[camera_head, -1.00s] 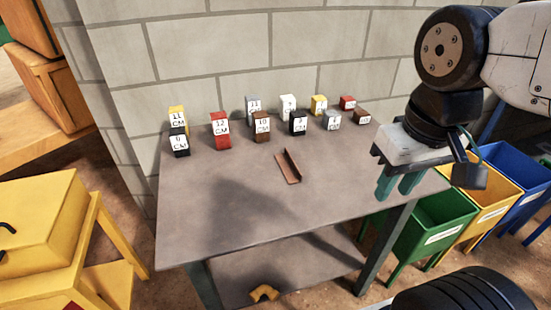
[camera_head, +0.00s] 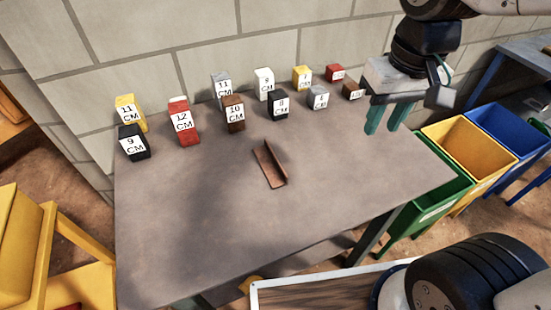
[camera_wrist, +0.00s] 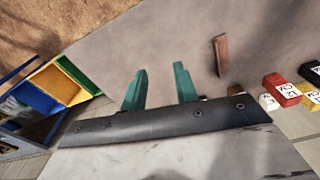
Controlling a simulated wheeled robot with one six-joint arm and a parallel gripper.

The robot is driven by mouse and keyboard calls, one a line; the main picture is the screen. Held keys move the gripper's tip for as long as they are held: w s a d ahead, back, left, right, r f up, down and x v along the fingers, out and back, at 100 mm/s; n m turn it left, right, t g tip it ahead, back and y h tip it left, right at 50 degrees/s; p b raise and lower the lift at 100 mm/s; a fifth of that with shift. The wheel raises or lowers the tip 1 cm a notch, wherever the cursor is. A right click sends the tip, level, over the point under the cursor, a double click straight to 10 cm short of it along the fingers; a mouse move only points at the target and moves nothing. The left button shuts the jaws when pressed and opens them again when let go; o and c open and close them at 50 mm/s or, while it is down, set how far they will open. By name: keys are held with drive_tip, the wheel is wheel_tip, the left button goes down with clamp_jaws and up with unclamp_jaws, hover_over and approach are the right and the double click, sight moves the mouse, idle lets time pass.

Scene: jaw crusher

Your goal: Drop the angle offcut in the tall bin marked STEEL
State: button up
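The angle offcut (camera_head: 270,165), a short rust-brown L-shaped piece, lies on the grey table near its middle. It also shows in the wrist view (camera_wrist: 221,55), to the right of the fingers. My gripper (camera_head: 384,125) is above the table's right part, to the right of the offcut and apart from it. Its two green fingers are spread with nothing between them, as the wrist view (camera_wrist: 160,70) shows. Green (camera_head: 435,205), yellow (camera_head: 470,145) and blue (camera_head: 510,130) bins stand right of the table. Their labels are unreadable here, so I cannot tell which is marked STEEL.
Several labelled coloured blocks, such as a red one (camera_head: 183,122) and a black one (camera_head: 134,143), stand along the back of the table (camera_head: 200,230). A block wall (camera_head: 200,40) rises behind. Yellow furniture (camera_head: 20,240) stands at left. The table's front is clear.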

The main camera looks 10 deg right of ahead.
drive_tip(key=w+a+f+n, duration=0.1)
drive_tip(key=w+a+f, duration=0.4)
drive_tip(key=w+a, duration=0.25)
drive_tip(key=n+g, duration=0.1)
hover_over(275, 156)
drive_tip(key=f, duration=0.6)
drive_tip(key=shift+s+d+f, duration=0.25)
drive_tip(key=shift+s+f, duration=0.1)
drive_tip(key=shift+f, duration=0.05)
drive_tip(key=f, duration=0.7)
drive_tip(key=shift+w+a+f, duration=0.1)
drive_tip(key=shift+w+a, duration=0.1)
drive_tip(key=shift+w, duration=0.1)
drive_tip(key=shift+f, duration=0.5)
clamp_jaws()
